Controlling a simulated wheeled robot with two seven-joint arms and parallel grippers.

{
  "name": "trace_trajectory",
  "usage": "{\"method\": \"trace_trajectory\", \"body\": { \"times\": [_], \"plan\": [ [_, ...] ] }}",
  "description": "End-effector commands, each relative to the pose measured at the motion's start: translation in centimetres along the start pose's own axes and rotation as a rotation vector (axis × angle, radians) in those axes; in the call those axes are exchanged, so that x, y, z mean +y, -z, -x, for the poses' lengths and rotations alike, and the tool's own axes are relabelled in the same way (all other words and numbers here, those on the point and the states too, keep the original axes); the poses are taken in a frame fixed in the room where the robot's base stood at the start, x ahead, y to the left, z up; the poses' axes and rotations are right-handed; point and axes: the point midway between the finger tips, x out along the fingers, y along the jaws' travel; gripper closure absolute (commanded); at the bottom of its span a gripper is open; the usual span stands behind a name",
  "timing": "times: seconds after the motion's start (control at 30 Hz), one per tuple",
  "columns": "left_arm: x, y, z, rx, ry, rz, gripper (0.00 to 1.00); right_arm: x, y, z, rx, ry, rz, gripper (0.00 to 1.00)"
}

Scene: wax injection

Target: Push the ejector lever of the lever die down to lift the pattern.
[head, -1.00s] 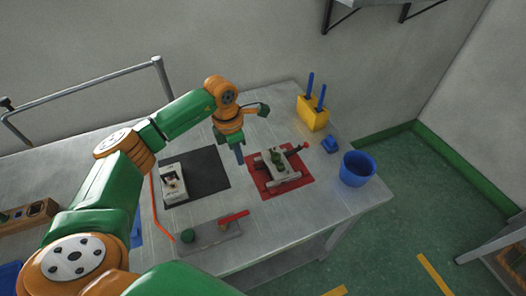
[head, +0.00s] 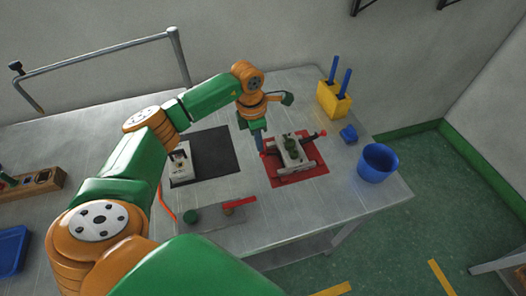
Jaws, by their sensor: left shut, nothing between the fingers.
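The lever die (head: 292,152) is a pale block with a green pattern (head: 289,142) on top, lying on a red mat (head: 312,175). A dark arm with a red knob (head: 322,133) sticks out at its right, and a red part shows at its left edge. I cannot tell which of these is the ejector lever. My left gripper (head: 260,149) is shut and empty, pointing down just left of the die. Its fingertips look close to the red part; contact cannot be told. My right gripper is not in view.
A black mat (head: 220,150) with a pale die (head: 180,165) lies to the left. A grey plate (head: 215,222) with a red handle is in front. A yellow holder (head: 333,101), a small blue block (head: 349,134) and a blue bucket (head: 377,163) stand right. Bare table shows around the mats.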

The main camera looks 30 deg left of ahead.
Motion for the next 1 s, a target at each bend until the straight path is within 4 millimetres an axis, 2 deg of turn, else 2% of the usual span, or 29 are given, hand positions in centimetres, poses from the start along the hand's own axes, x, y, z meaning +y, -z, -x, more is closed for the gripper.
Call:
{"method": "trace_trajectory", "body": {
  "times": [0.03, 0.1, 0.57, 0.8, 0.83, 1.0],
  "plan": [
    [0.0, 0.1, -1.4, 0.0, 0.001, 0.0, 1.0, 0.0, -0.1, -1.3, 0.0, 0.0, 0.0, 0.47],
    [0.0, 0.1, -2.2, 0.0, 0.001, 0.0, 1.0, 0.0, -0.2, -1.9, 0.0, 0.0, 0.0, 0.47],
    [0.0, 0.0, -2.7, 0.0, 0.0, 0.0, 1.0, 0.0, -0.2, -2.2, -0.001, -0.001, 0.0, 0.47],
    [0.0, 0.3, -5.4, 0.0, 0.0, 0.0, 1.0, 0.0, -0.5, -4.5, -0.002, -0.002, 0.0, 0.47],
    [0.0, 0.2, -4.8, -0.001, 0.0, 0.0, 1.0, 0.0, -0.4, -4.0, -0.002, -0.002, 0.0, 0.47],
    [0.0, 0.5, -4.3, 0.001, 0.0, 0.001, 1.0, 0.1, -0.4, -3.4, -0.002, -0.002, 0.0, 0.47]
  ]
}}
